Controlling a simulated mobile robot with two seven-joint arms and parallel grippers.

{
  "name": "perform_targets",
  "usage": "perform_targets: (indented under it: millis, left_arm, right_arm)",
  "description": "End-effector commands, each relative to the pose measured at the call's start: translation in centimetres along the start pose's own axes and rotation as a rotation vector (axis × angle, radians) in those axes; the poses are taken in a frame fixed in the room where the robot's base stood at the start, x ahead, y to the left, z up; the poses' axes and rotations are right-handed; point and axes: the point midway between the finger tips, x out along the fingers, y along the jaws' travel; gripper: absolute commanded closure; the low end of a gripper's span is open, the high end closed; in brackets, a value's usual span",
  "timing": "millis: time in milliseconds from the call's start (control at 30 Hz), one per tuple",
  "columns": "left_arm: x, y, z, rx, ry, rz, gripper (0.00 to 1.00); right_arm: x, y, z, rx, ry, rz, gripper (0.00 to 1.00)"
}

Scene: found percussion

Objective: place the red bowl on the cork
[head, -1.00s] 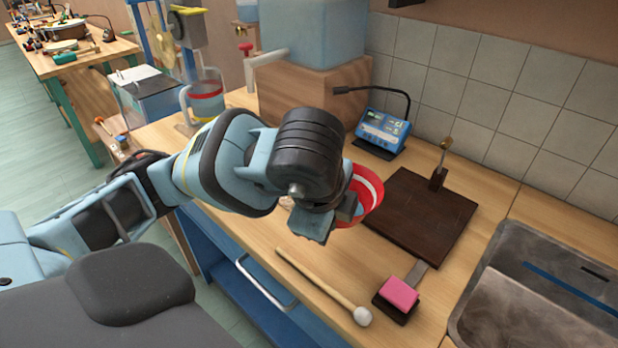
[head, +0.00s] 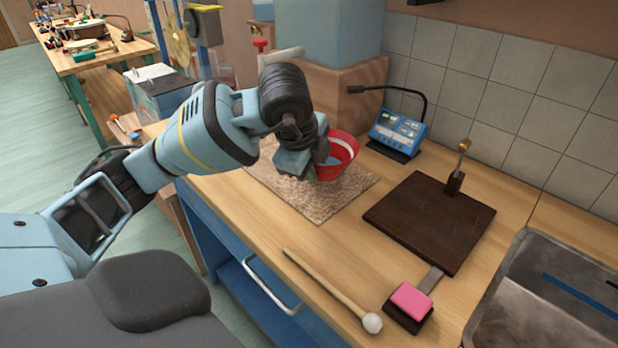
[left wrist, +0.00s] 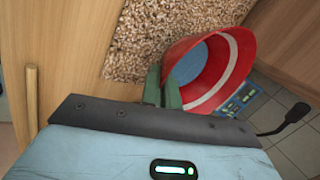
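The red bowl (head: 343,152), with a white band and blue inside, is tilted in my left gripper (head: 308,165). It also shows in the left wrist view (left wrist: 238,75), where the two green fingers of the left gripper (left wrist: 162,92) are closed on its rim. The cork (head: 318,208) is a flat speckled brown mat on the wooden bench. The bowl is over its back right part, apparently above it; the exact gap is hard to judge. The cork also shows in the left wrist view (left wrist: 150,38). My arm hides part of the cork. My right gripper is not in view.
A dark wooden board (head: 430,222) with an upright piece lies right of the cork. A blue device (head: 397,133) with a bent stalk stands behind. A mallet (head: 335,292), a pink block (head: 411,300) and a metal sink (head: 545,295) are nearer and to the right.

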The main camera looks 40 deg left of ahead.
Motion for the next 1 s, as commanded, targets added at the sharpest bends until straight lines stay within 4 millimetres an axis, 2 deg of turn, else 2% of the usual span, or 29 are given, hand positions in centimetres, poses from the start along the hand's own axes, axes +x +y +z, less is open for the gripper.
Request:
perform_targets:
  millis: [167,300,400,833,1000]
  left_arm:
    - [0.5,-0.9,1.2,-0.005,-0.003,-0.002,1.00]
    - [2.6,0.2,1.0,0.001,-0.001,0.001,1.00]
    - [3.4,0.6,1.0,0.000,-0.001,-0.002,1.00]
    - [4.0,0.8,0.9,0.000,0.000,-0.001,1.00]
    - [3.9,0.8,0.9,0.000,0.000,0.000,0.77]
  right_arm:
    - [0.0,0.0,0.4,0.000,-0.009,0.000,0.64]
    - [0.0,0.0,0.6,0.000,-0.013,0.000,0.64]
    - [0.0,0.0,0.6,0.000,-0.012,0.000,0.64]
    - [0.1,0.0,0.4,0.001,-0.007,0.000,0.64]
    - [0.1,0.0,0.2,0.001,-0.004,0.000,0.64]
